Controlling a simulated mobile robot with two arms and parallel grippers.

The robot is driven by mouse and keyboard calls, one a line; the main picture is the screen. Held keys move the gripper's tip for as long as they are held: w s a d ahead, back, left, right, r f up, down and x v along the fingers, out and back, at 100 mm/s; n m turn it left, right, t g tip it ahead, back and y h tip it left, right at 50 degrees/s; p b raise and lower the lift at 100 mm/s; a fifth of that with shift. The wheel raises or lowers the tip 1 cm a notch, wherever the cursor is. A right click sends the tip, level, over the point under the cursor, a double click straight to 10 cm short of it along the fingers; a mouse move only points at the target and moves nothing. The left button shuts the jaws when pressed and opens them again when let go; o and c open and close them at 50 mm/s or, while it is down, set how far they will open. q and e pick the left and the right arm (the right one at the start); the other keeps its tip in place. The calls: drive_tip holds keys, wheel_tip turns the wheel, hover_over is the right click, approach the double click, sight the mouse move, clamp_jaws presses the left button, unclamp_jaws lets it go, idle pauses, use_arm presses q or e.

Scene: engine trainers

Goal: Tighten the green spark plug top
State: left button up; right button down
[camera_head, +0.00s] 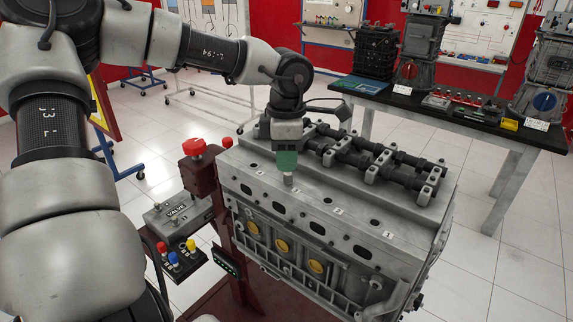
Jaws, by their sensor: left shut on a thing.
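My left gripper (286,146) points down over the left part of the engine block's top and is shut on the green spark plug top (287,160). The plug top is upright, with a pale metal piece (288,179) below it that meets the engine's top face. I cannot tell how deep it sits. The engine block (405,248) is grey, with a row of numbered holes along its near top edge. The hole under the plug is hidden. My right gripper is not in view.
A camshaft assembly (383,160) runs along the engine top, right of the gripper. A red mushroom button (194,147) and a valve control box (178,216) stand at the left. A table (483,133) with other engine parts stands behind at the right.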

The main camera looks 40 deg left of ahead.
use_arm(q)
drive_tip(key=m+b, duration=0.1)
drive_tip(key=m, duration=0.4)
drive_tip(key=shift+w+m, duration=0.1)
drive_tip(key=shift+m, duration=0.2)
drive_tip(key=m+b, duration=0.1)
drive_tip(key=m, duration=1.2)
drive_tip(key=shift+w+m, duration=0.1)
drive_tip(key=shift+m, duration=0.2)
drive_tip(key=m, duration=0.3)
drive_tip(key=shift+m+p, duration=0.3)
drive_tip(key=shift+p, duration=0.05)
drive_tip(key=shift+d+m, duration=0.1)
drive_tip(key=shift+m, duration=1.7)
